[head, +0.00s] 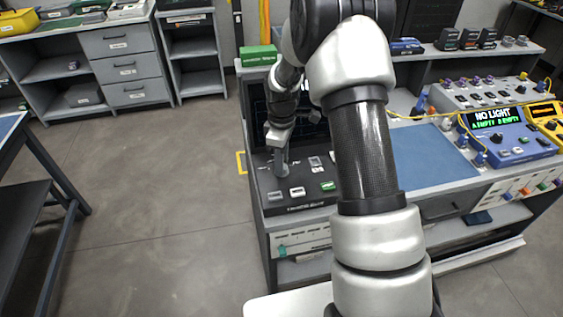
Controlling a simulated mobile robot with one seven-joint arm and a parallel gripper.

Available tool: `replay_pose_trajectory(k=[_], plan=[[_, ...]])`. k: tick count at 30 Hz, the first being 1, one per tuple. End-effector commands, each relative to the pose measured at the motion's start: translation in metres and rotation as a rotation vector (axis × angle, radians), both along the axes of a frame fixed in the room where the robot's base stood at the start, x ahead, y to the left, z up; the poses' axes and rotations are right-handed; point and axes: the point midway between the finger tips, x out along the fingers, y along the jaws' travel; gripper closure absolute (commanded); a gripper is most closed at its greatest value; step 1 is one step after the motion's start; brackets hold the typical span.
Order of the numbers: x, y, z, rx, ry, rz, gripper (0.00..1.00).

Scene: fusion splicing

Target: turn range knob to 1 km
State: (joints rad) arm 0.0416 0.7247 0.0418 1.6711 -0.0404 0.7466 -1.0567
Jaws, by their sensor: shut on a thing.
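My arm reaches across the middle of the head view to a dark instrument (268,207) on the left end of the bench. My gripper (281,168) points down at the left part of its sloping control panel. Its jaws are shut on the range knob, which they and the wrist mostly hide. The knob's pointer and range marks cannot be read. Several white buttons and one green button (327,186) lie to the right of and below the gripper. The instrument's dark screen (257,115) stands behind, partly covered by my arm.
A green box (259,55) sits on top of the instrument. To the right are a blue mat (435,154), a blue device (510,141) reading "NO LIGHT" and a yellow device (546,120). Grey drawers (122,66) stand at the back left.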

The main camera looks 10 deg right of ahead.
Motion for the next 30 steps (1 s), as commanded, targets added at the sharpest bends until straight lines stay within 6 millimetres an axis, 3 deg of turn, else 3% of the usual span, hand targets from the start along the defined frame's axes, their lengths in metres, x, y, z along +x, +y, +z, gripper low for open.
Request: replay_pose_trajectory(k=[30], plan=[[0.0002,0.0001,0.0008,-0.001,0.000,-0.922,0.95]])
